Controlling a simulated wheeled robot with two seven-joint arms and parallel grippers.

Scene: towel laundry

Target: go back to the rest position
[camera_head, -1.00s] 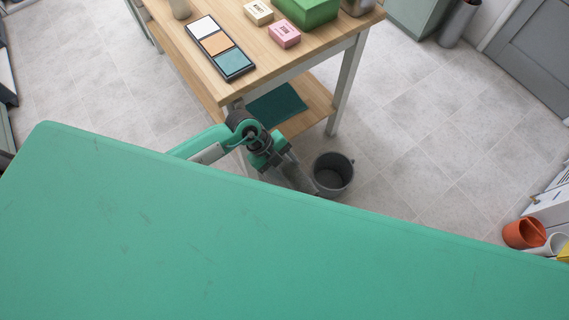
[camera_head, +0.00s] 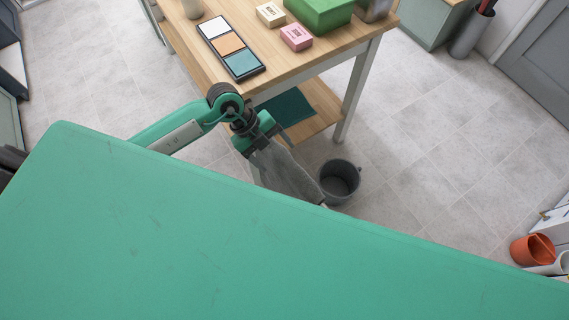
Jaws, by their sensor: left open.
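My left arm comes in from the left, over the floor in front of the wooden table. Its gripper (camera_head: 290,178) points down and to the right, beside the grey bucket (camera_head: 340,182) on the floor. The gripper is open. A grey patch shows at its jaws; I cannot tell whether this is cloth or part of the gripper. The lower end of the gripper is partly hidden behind the large green surface in the foreground. My right gripper is not in view.
The wooden table (camera_head: 275,72) holds a tray (camera_head: 230,46) with white, orange and teal sections, a cream box (camera_head: 270,14), a pink box (camera_head: 296,37) and a green box (camera_head: 322,12). A teal cloth (camera_head: 290,108) lies on its lower shelf. An orange pot (camera_head: 532,250) stands at right. Floor right of the bucket is clear.

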